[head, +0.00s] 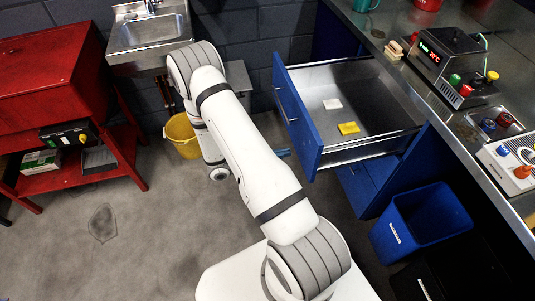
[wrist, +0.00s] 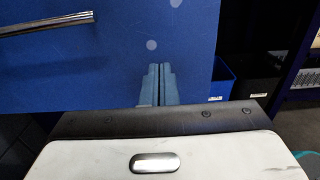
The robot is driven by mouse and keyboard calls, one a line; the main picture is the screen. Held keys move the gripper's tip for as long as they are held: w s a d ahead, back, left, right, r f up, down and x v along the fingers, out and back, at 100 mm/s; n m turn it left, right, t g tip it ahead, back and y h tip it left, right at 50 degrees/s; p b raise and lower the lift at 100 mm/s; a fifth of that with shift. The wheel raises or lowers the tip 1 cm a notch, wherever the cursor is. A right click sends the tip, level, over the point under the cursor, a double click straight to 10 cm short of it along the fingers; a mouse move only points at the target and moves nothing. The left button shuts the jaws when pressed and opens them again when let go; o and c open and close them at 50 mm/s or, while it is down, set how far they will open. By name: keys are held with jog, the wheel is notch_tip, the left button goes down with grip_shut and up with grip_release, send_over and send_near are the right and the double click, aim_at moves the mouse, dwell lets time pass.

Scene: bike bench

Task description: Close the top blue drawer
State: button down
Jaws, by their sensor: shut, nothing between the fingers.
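The top blue drawer (head: 350,115) is pulled well open from under the counter. A yellow item (head: 348,128) and a white item (head: 332,104) lie inside it. In the wrist view its blue front (wrist: 110,65) fills the upper left, with the metal handle (wrist: 45,24) at far left. My gripper (wrist: 158,72) is shut and empty, its blue-grey fingers pointing at the drawer front, right of the handle. I cannot tell whether the tips touch the front. In the head view my arm hides most of the gripper.
Another blue drawer front (head: 357,188) sits below the open one. A blue bin (head: 425,222) stands at the right. A yellow bucket (head: 183,135) stands behind my arm, near the sink (head: 150,38). A red cabinet (head: 45,75) is at left. The floor at lower left is clear.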

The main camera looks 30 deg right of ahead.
aim_at(305, 148)
jog(key=shift+p+x, duration=0.35)
jog(key=shift+x, duration=1.95)
